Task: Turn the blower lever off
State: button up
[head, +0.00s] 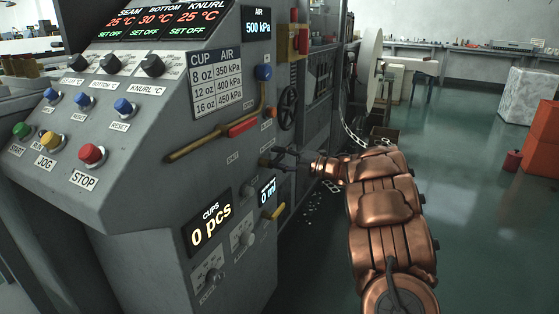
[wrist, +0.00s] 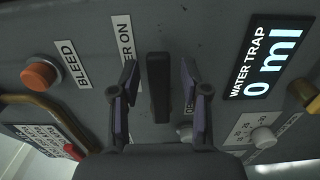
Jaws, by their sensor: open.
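The blower lever (wrist: 158,80) is a dark bar on the grey panel, in the middle of the wrist view. A white label (wrist: 124,50) left of it reads "...ER ON", its start cut off or hidden. A label right of the lever is mostly hidden by a finger. My gripper (wrist: 160,104) is open, with one finger on each side of the lever and a visible gap on both sides. In the head view my gripper (head: 284,156) is at the panel's right part, and the lever is too small and dark there to make out clearly.
An orange bleed button (wrist: 40,75) is left of the lever. The water trap display (wrist: 270,58) reads 0 ml at right. In the head view, a brass pipe with a red handle (head: 243,127) runs above my gripper, and a yellow handle (head: 273,212) is below. Open floor lies right.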

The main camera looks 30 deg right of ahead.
grip_shut()
dwell(0.3)
dwell(0.4)
